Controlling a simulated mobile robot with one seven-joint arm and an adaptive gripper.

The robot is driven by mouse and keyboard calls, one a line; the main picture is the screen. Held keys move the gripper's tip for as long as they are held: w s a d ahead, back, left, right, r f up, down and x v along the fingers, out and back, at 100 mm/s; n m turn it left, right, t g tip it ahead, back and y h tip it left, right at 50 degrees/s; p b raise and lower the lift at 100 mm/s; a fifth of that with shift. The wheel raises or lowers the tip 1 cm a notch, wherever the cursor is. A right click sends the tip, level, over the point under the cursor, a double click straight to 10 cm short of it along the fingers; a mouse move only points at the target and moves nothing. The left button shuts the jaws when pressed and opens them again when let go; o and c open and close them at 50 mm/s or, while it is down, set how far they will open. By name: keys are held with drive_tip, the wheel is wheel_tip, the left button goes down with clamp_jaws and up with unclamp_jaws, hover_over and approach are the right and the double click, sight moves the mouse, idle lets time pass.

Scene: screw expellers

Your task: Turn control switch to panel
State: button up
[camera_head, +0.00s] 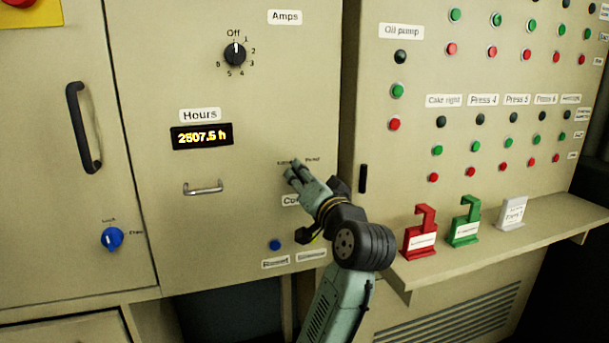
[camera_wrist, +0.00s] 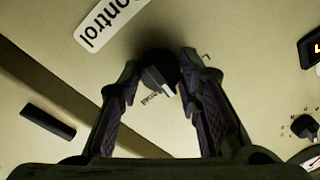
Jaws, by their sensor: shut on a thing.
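The control switch (camera_wrist: 158,70) is a round black knob with a white mark, on the beige cabinet door. In the wrist view it sits between the two fingers of my gripper (camera_wrist: 160,82), which is shut on it. The white mark points down and slightly right, beside small lettering (camera_wrist: 152,98). In the head view my gripper (camera_head: 294,172) reaches the door and hides the knob. The small "Panel" lettering (camera_head: 313,160) shows just right of the fingertips. The "Control" label (camera_wrist: 108,22) is at the upper left in the wrist view and mostly hidden in the head view.
An Amps selector knob (camera_head: 235,54), an Hours display (camera_head: 202,136) and a metal handle (camera_head: 203,188) are on the same door. A blue button (camera_head: 274,245) is below. At right, a shelf (camera_head: 500,240) carries red, green and grey holders before a button panel.

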drive_tip(key=shift+m+h+p, duration=0.4)
drive_tip(key=shift+m+p, duration=0.85)
drive_tip(key=shift+m, duration=2.95)
drive_tip(key=o, duration=1.1)
drive_tip(key=shift+o, duration=0.2)
drive_tip(key=shift+s, duration=0.15)
drive_tip(key=v, duration=1.1)
drive_tip(key=shift+s+f, duration=0.35)
drive_tip(key=shift+s, duration=0.05)
